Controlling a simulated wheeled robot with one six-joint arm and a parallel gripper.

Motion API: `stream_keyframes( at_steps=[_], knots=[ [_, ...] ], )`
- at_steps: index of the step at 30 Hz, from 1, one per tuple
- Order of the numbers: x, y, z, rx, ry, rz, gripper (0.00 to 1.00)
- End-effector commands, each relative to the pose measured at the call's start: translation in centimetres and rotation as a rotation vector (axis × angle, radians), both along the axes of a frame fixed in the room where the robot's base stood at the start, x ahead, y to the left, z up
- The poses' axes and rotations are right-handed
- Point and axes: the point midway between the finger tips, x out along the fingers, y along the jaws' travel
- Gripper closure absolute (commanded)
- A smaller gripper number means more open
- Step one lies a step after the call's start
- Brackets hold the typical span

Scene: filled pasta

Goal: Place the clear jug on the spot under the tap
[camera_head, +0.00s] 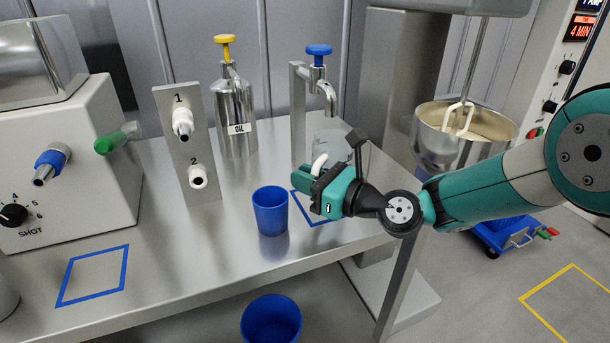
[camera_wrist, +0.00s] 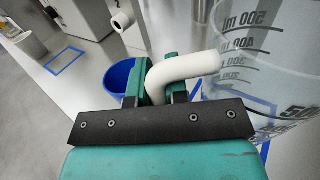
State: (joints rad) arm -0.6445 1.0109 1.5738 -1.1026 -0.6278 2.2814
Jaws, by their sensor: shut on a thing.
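My gripper (camera_head: 326,187) is shut on the white handle (camera_wrist: 188,72) of the clear jug (camera_head: 331,146). In the wrist view the clear jug (camera_wrist: 262,60) shows its dark millilitre marks to the right of the gripper (camera_wrist: 160,88). The tap (camera_head: 319,82) has a blue knob and stands just behind and above the jug. A blue-outlined square (camera_head: 309,213) on the steel table marks the spot under the tap. The gripper hides part of this square. The jug looks upright near the spout; I cannot tell whether its base touches the table.
A blue cup (camera_head: 270,212) stands on the table (camera_head: 205,240) close to the left of my gripper. A steel oil can (camera_head: 233,115) and a plate with two nozzles (camera_head: 188,150) stand behind it. Another blue outline (camera_head: 93,274) lies far left. A mixer bowl (camera_head: 455,135) is at the right.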

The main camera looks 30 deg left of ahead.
Motion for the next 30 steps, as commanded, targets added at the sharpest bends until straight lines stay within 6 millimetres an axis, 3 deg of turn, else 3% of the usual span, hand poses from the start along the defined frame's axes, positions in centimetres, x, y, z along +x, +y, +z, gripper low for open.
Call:
stream_keyframes(
  at_steps=[5,6,9,23,26,30],
  knots=[
    [0.0,0.0,-0.4,0.001,0.000,0.000,1.00],
    [0.0,0.0,-0.3,0.001,-0.001,0.000,0.79],
    [0.0,0.0,-0.3,0.001,0.000,0.000,0.56],
    [0.0,-0.2,-0.4,-0.001,0.001,-0.001,0.56],
    [0.0,-1.2,-0.5,-0.002,0.002,-0.002,0.56],
    [-0.3,-3.9,-0.6,-0.002,0.005,-0.005,0.56]
  ],
)
